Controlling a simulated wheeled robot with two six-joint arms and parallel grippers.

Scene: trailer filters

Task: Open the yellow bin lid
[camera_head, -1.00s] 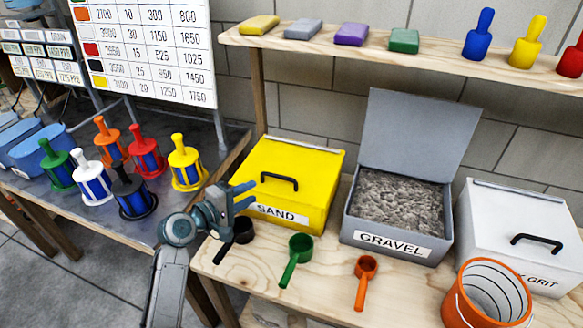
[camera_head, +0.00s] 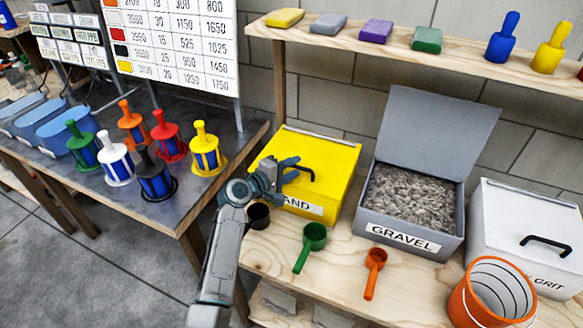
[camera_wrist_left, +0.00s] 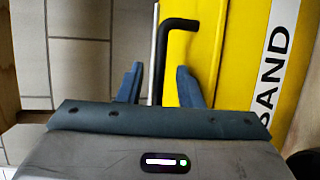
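The yellow bin (camera_head: 310,168) labelled SAND stands on the wooden bench with its lid closed. Its black handle (camera_head: 300,171) is on the lid; it also shows in the left wrist view (camera_wrist_left: 178,24). My left gripper (camera_head: 288,168) is at the lid's left front part, beside the handle. In the left wrist view, the left gripper (camera_wrist_left: 160,85) is open, and the black handle and the yellow lid's edge appear between its two blue fingers. I cannot tell whether a finger touches the handle. The right gripper is not in view.
A grey GRAVEL bin (camera_head: 410,215) with its lid up stands to the right, then a white bin (camera_head: 500,225). Black (camera_head: 258,215), green (camera_head: 314,238) and orange (camera_head: 375,262) scoops lie in front. An orange bucket (camera_head: 490,295) is at the front right. A shelf (camera_head: 400,50) runs above.

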